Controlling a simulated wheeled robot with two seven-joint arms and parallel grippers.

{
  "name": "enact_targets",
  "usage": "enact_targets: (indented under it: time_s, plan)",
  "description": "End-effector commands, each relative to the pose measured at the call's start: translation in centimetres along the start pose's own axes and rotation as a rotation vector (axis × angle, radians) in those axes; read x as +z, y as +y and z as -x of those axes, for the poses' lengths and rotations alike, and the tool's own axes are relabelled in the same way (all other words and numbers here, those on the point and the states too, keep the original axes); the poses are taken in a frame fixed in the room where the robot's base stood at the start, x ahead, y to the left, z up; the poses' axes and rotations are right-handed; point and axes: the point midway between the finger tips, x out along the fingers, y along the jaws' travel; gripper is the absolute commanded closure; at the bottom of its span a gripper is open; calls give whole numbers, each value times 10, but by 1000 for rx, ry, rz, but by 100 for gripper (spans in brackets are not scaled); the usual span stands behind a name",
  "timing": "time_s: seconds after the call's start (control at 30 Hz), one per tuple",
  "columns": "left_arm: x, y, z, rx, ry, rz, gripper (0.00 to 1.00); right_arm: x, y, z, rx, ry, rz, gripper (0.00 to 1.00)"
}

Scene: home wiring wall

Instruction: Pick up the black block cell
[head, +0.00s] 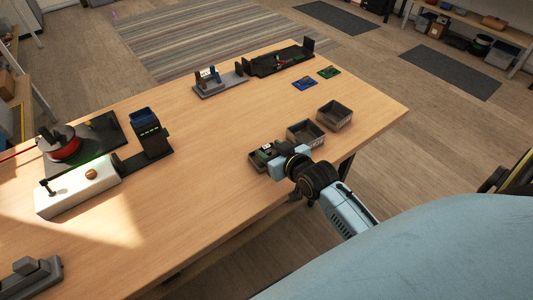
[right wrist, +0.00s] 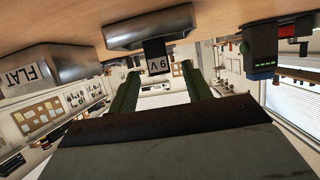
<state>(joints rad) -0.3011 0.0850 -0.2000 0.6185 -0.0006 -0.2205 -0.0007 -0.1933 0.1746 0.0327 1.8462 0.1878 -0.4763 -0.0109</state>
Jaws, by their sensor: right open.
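The black block cell (right wrist: 156,48), with a pale "9V" label, shows in the right wrist view against a grey metal tray (right wrist: 128,37). My right gripper (right wrist: 160,71) is open, with its two dark green fingers apart and the block showing between their tips. I cannot tell whether the fingers touch it. In the head view my right gripper (head: 274,158) is at the leftmost small tray (head: 256,166) near the table's front edge. There the gripper partly covers the tray, and the block cannot be made out clearly. My left gripper is in neither view.
Two more small trays (head: 305,140) (head: 335,124) stand to the right. A tray labelled "FLAT" (right wrist: 55,68) shows in the right wrist view. Green and blue boards (head: 329,72) (head: 305,83) lie behind. Fixtures and a red spool (head: 60,147) stand left. The wooden table's (head: 220,130) middle is clear.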

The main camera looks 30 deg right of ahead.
Motion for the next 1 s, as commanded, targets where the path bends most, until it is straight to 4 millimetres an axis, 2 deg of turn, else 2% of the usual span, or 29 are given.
enact_targets:
  time_s: [0.1, 0.2, 0.47, 0.8, 1.0]
  plan:
    - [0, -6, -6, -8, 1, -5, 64, 1, 0, -19, 0, 1, -2, 51]
    - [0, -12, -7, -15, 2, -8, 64, 0, 0, -26, 0, 1, -1, 51]
    - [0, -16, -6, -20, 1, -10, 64, 0, 0, -27, 0, 0, -1, 52]
    - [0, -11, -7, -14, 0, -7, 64, 0, 0, -27, 0, 0, -1, 97]
    - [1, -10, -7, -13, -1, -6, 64, 0, 0, -27, 0, 0, 0, 99]
